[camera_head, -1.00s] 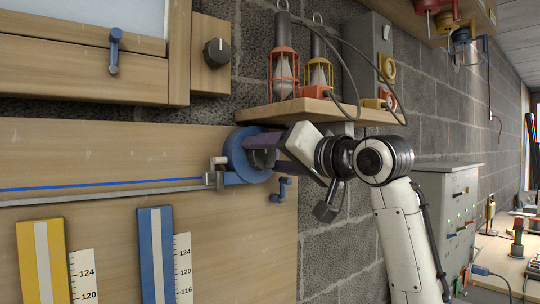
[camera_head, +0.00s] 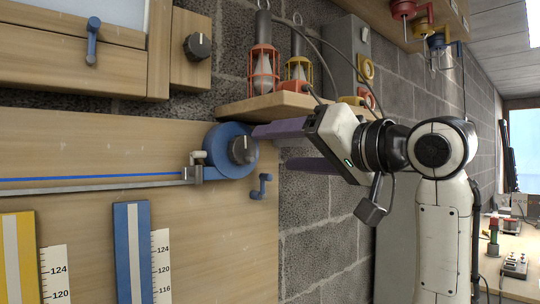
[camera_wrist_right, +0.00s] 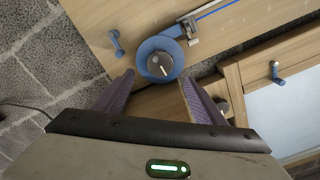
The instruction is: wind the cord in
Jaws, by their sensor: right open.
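A blue round reel (camera_head: 222,150) with a grey knob (camera_head: 242,150) at its centre is mounted on the wooden board. The blue cord (camera_head: 90,178) runs straight left from the reel through a small grey bracket (camera_head: 193,175), above a metal rail. In the right wrist view the reel (camera_wrist_right: 150,48) and knob (camera_wrist_right: 160,65) lie just beyond my fingertips. My right gripper (camera_head: 272,147) is open and empty, its purple fingers spread to the right of the knob and apart from it. It also shows in the wrist view (camera_wrist_right: 157,78). My left gripper is not in view.
A small blue crank (camera_head: 261,187) sits just below the reel. A wooden shelf (camera_head: 265,108) with caged lamps (camera_head: 262,65) is close above my gripper. A black dial (camera_head: 197,46) is at upper left. Grey block wall lies to the right.

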